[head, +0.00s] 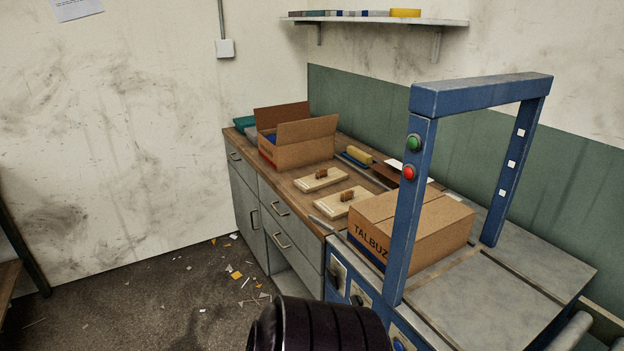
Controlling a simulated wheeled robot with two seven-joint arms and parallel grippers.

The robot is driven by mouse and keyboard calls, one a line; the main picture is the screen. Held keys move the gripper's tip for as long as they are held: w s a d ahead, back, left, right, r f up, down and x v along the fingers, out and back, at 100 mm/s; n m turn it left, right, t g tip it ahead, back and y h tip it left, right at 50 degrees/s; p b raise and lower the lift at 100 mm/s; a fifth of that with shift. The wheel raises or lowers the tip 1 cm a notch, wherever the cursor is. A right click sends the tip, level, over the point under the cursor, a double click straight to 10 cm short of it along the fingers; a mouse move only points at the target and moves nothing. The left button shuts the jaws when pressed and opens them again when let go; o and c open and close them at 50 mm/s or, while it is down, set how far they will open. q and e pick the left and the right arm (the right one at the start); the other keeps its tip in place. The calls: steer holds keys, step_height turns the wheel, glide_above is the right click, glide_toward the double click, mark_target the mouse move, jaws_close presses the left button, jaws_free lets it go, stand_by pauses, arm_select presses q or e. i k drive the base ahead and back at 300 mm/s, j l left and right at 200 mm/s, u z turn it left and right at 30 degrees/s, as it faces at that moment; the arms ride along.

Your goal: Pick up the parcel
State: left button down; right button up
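The parcel (437,236) is a closed brown cardboard box with dark lettering "TALBUZ" on its left side. It sits on the grey top of the blue machine, behind and partly hidden by the near post of the blue frame (412,205). A dark ribbed rounded shape, likely part of my own body, shows at the bottom middle, short of the machine. Neither of my grippers is in the head view.
An open cardboard box (300,150) and two wooden blocks with handles (340,203) stand on the wooden counter (290,183) left of the machine. The grey machine top (475,300) in front of the parcel is clear. Paper scraps litter the floor (190,300).

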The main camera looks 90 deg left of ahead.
mark_target(325, 177)
steer(key=u, duration=2.75)
steer(key=i+j, duration=0.25)
steer(key=i, duration=0.1)
